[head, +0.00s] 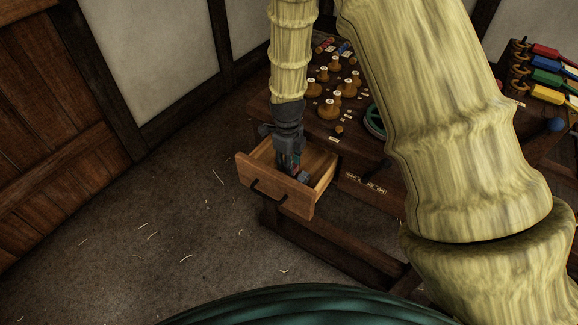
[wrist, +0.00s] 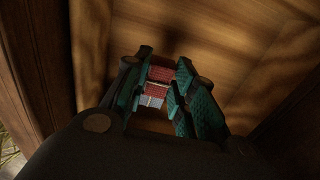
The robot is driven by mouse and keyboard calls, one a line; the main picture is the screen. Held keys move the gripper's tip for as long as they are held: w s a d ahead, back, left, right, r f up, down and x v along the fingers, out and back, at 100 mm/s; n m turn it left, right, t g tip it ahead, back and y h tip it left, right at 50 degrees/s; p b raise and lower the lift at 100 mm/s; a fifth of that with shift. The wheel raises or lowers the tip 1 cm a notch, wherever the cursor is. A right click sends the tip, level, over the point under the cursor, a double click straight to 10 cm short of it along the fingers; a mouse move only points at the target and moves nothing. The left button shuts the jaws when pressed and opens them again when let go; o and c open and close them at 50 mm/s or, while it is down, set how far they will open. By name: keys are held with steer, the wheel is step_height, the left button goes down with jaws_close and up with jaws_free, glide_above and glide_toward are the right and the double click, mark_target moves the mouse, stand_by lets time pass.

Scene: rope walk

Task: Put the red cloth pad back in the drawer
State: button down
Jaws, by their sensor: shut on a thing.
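The wooden drawer (head: 270,184) stands pulled out from the bench, its dark handle facing front. My gripper (head: 292,168) points down into it. In the wrist view my gripper (wrist: 160,100) is shut on the red cloth pad (wrist: 159,74), which shows between the green-faced finger pads with a pale band across it. The pad's lower part is hidden, so I cannot tell whether it touches the drawer floor.
The dark wooden bench (head: 352,150) carries several wooden knobs (head: 328,108) and a green ring (head: 374,122). Several coloured-handled tools (head: 548,70) sit at the far right. Open floor (head: 150,235) with scattered fibres lies left of the drawer.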

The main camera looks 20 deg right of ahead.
step_height(320, 180, down, 2)
steer(key=shift+f, duration=0.2)
steer(key=shift+r, duration=0.1)
steer(key=c, duration=1.2)
jaws_free()
step_height(320, 180, up, 12)
steer(key=shift+s+a, duration=0.1)
steer(key=shift+a, duration=0.05)
